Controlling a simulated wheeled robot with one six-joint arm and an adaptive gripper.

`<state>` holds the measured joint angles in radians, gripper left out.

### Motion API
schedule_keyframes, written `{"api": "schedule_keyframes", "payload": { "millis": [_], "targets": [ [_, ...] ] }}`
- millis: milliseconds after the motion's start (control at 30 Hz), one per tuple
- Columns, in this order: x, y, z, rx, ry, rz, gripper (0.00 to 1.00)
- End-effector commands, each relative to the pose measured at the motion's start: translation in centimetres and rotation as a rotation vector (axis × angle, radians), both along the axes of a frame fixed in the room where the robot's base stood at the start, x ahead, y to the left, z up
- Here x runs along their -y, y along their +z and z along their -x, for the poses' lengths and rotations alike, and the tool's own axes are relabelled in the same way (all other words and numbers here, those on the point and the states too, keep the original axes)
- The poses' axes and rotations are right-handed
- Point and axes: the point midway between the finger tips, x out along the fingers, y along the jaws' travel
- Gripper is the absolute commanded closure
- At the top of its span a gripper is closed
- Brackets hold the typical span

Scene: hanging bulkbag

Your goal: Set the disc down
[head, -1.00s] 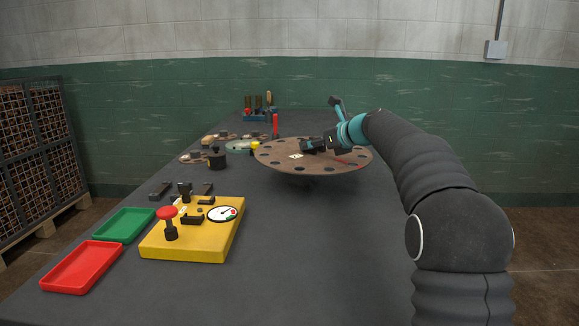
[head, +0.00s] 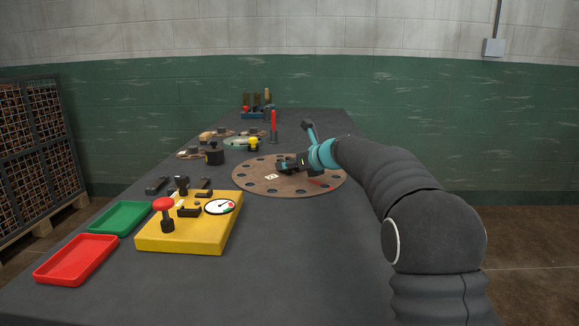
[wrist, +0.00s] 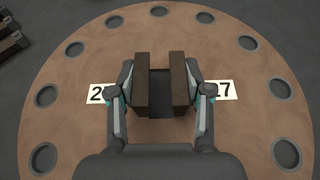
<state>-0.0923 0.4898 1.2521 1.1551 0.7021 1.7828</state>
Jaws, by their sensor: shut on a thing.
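The brown disc (head: 250,178) has a ring of holes near its rim. It lies level at the table top, and I see no clear gap beneath it; contact is too fine to tell. My gripper (head: 284,165) is over the disc's middle. In the wrist view my gripper (wrist: 161,85) is shut at the centre of the disc (wrist: 75,125), with two brown blocks between the fingers. White number labels lie on both sides, the right one (wrist: 220,91) ending in 7.
The grey table (head: 110,285) holds a yellow fixture (head: 185,235), a red tray (head: 75,262), a green tray (head: 121,217) and a black pot (head: 214,155). Smaller plates and a red upright piece (head: 274,122) stand behind. Bare table lies in front of the disc.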

Motion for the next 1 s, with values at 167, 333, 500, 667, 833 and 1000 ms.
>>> {"api": "schedule_keyframes", "payload": {
  "millis": [167, 333, 500, 667, 833, 1000],
  "targets": [
    [0.0, 0.4, 0.0, 0.005, -0.001, -0.002, 1.0],
    [0.0, -0.1, 0.0, 0.002, -0.001, 0.0, 0.48],
    [0.0, -0.1, 0.0, 0.002, -0.001, 0.0, 0.25],
    [0.0, 0.0, 0.0, 0.001, -0.001, 0.0, 0.25],
    [0.2, 0.3, 0.2, 0.002, -0.001, -0.001, 0.25],
    [1.7, 1.2, 1.6, 0.004, -0.002, -0.001, 0.25]
  ]
}}
